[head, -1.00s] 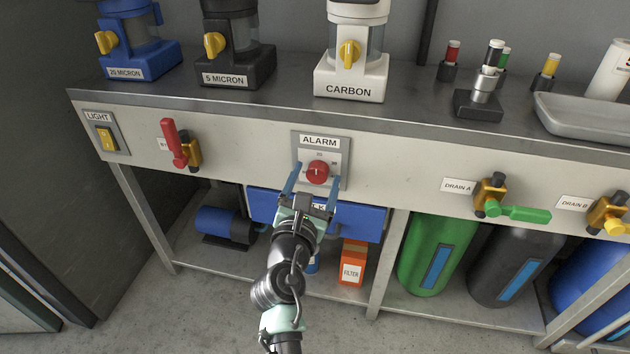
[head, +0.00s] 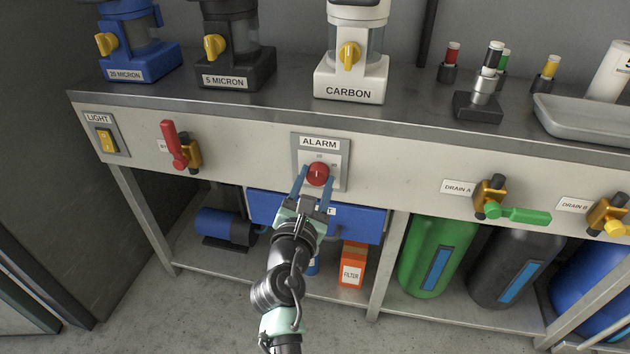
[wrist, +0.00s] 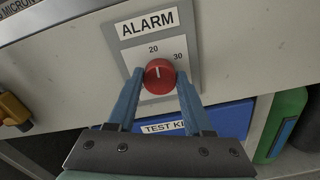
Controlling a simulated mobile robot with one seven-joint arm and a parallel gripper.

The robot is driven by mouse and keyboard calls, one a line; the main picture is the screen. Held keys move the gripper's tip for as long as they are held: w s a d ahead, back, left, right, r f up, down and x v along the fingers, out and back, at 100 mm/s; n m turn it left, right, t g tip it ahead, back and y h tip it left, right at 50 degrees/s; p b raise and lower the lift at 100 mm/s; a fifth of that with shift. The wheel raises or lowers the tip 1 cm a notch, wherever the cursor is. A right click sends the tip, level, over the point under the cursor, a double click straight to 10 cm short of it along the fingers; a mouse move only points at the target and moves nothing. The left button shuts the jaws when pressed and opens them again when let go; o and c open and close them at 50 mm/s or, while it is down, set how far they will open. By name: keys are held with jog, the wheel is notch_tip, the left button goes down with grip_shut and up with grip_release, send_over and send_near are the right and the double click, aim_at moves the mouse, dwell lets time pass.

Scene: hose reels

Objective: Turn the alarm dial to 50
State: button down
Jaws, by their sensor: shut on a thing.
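The red alarm dial (head: 318,173) sits on a grey panel under the label ALARM (head: 319,142). In the wrist view the dial (wrist: 159,76) has a white mark pointing up, roughly toward the 20. The numbers 20 (wrist: 153,50) and 30 (wrist: 177,57) show above it; no 50 is readable, and the lower scale is hidden by my fingers. My gripper (wrist: 160,83) comes from below, its two blue fingers closed on the left and right sides of the dial. In the head view my gripper (head: 316,178) covers the panel's lower part.
A red-handled valve (head: 175,145) and the light switch (head: 106,140) are left on the same front panel. The drain A valve (head: 490,195), with a green handle, is right. A blue test kit box (head: 365,221) lies below. The panel between dial and drain A is bare.

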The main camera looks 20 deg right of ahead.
jog(key=m, duration=0.4)
jog(key=shift+f, duration=0.15)
jog(key=m+b, duration=0.1)
jog(key=m, duration=0.3)
jog(key=shift+m+b, duration=0.3)
jog(key=shift+b, duration=0.05)
jog(key=m+b, duration=0.1)
jog(key=m, duration=0.3)
jog(key=shift+f+b, duration=0.2)
jog(key=shift+b, duration=0.2)
jog(key=m+b, duration=0.2)
jog(key=m, duration=0.3)
jog(key=m+b, duration=0.2)
jog(key=m, duration=0.2)
jog(key=shift+f+m, duration=0.1)
jog(key=shift+m, duration=0.2)
jog(key=m+b, duration=0.3)
jog(key=m, duration=0.1)
jog(key=m+b, duration=0.2)
jog(key=m, duration=0.3)
jog(key=shift+a+m+b, duration=0.1)
jog(key=shift+m+b, duration=0.25)
jog(key=shift+m, duration=0.05)
jog(key=shift+m+b, duration=0.7)
jog(key=shift+m, duration=0.7)
